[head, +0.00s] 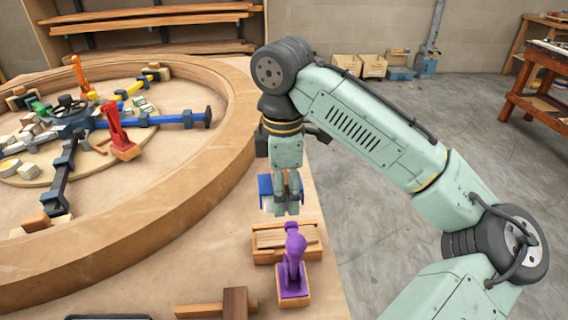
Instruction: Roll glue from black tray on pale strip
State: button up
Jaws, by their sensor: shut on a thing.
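My gripper (287,207) points down right of the big curved wooden form, its fingers closed together. A blue piece with a white part (265,187) shows around and behind the fingers. The fingers hide most of it, so I cannot tell its full shape or whether it touches the table. A dark edge (108,317), perhaps the black tray, is cut off at the bottom left. Stacked wooden strips (270,239) lie in a wooden holder just in front of my gripper. I cannot tell which piece is the pale strip.
A purple clamp (294,262) stands in front of the strips, with a wooden mallet (234,303) to its left. The curved form (225,150) fills the left and has several coloured clamps inside. Open floor lies right of the table.

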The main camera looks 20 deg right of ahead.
notch_tip(320, 180, down, 7)
jog(key=b, duration=0.5)
jog(key=shift+w+a+b, duration=0.1)
jog(key=shift+w+b, duration=0.05)
jog(key=shift+b, duration=0.2)
jog(key=shift+a+r, duration=0.1)
